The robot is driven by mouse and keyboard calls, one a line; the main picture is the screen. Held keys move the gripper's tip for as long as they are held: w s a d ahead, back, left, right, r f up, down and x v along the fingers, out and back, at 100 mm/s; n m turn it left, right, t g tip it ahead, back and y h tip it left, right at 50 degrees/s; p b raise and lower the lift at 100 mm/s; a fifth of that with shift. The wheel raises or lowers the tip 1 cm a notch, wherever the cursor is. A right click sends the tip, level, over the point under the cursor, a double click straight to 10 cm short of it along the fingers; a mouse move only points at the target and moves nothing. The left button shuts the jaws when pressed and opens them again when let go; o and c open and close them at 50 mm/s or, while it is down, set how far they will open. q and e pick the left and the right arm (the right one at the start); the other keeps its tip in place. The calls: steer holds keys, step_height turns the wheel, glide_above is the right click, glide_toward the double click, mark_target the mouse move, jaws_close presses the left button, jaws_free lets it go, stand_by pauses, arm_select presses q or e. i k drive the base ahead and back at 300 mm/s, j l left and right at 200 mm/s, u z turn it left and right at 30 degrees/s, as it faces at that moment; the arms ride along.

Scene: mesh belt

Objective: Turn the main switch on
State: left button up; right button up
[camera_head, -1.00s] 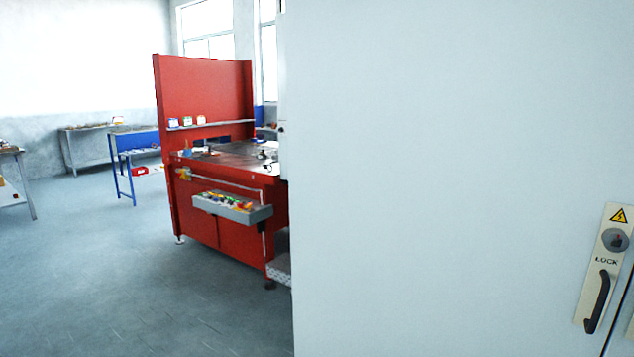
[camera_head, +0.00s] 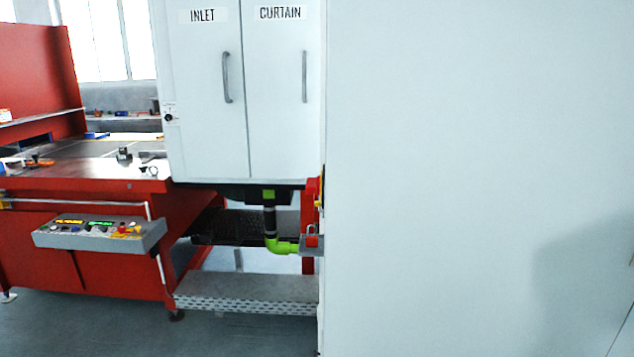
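No part plainly recognisable as the main switch shows. A small red and yellow part (camera_head: 319,190) sits at the left edge of the large pale cabinet (camera_head: 450,150), mostly cut off by that edge, and I cannot tell what it is. Below it is a small red item (camera_head: 311,236) on a grey bracket. A control box (camera_head: 100,233) with lit displays and coloured buttons hangs on the front of the red machine (camera_head: 90,275). Neither of my grippers is in view.
White doors marked INLET (camera_head: 205,100) and CURTAIN (camera_head: 280,100) stand above a green-ended pipe (camera_head: 283,246) and a metal step (camera_head: 245,292). The pale cabinet blocks the right half at close range. Some floor (camera_head: 80,325) is free at lower left.

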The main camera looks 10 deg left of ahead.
mark_target(312, 186)
steer(key=j, duration=0.8)
steer(key=k+j+z, duration=0.15)
steer(key=j, duration=0.65)
steer(key=i+j+u, duration=0.1)
steer(key=i+j, duration=0.2)
steer(key=i+j+u, duration=0.1)
steer(key=i, duration=0.45)
steer(key=i+j+u, duration=0.1)
steer(key=i+j, duration=0.2)
steer(key=i, duration=0.1)
